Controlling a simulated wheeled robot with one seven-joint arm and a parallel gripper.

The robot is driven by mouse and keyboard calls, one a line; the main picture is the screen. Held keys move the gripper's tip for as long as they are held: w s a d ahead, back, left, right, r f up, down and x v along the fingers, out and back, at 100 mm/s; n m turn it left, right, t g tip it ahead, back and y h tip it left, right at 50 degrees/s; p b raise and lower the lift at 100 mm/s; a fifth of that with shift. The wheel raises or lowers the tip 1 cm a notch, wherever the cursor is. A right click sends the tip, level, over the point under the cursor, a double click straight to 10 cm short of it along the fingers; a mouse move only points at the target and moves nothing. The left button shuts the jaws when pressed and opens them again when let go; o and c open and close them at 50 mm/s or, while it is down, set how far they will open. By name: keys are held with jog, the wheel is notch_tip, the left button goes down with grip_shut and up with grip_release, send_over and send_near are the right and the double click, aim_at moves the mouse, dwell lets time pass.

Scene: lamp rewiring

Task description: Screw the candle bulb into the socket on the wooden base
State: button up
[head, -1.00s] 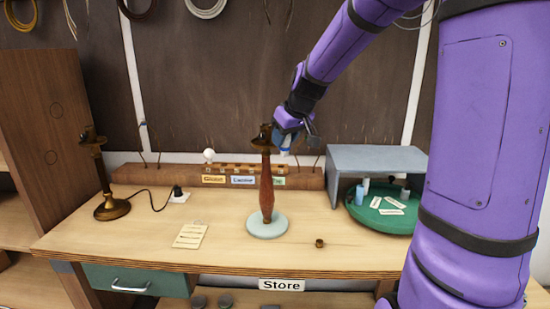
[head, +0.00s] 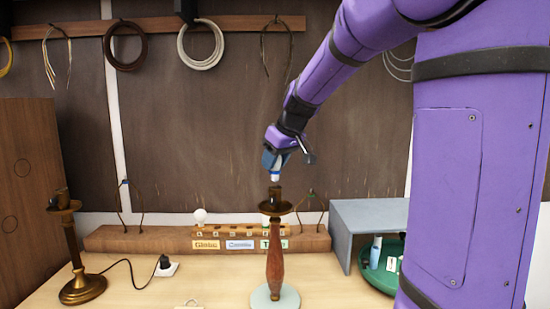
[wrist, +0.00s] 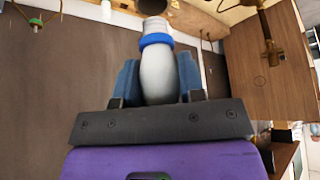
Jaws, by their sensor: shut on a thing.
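My gripper (head: 275,160) is shut on the candle bulb (head: 275,176), cap end down, above the lamp with the turned wooden stem (head: 275,262). The wrist view shows the white bulb (wrist: 158,75) between the blue fingers of my gripper (wrist: 158,84), with a blue band near its metallic cap. The lamp's dark socket (head: 275,193) stands upright over a brass dish, just below the bulb's cap in the head view. Whether they touch is unclear. A dark round part (wrist: 152,5), probably this socket, is cut off at the top of the wrist view.
A brass lamp (head: 70,240) stands at the left, its cord running to a plug (head: 166,265). Behind is a labelled wooden rack (head: 130,240) with a round white bulb (head: 200,216). A grey-blue shelter (head: 370,214) over a green tray (head: 381,282) stands at the right.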

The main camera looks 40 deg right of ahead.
aim_at(275, 172)
jog(key=shift+f, duration=1.6)
jog(key=shift+f, duration=0.15)
jog(key=o, duration=0.3)
jog(key=shift+c, duration=1.3)
jog(key=shift+m+g+h, duration=0.15)
jog(key=shift+m+h, duration=0.75)
jog(key=shift+m, duration=0.8)
jog(key=shift+m+g+h, duration=0.15)
jog(key=shift+m+h, duration=0.75)
jog(key=shift+m, duration=1.4)
jog(key=shift+h, duration=0.3)
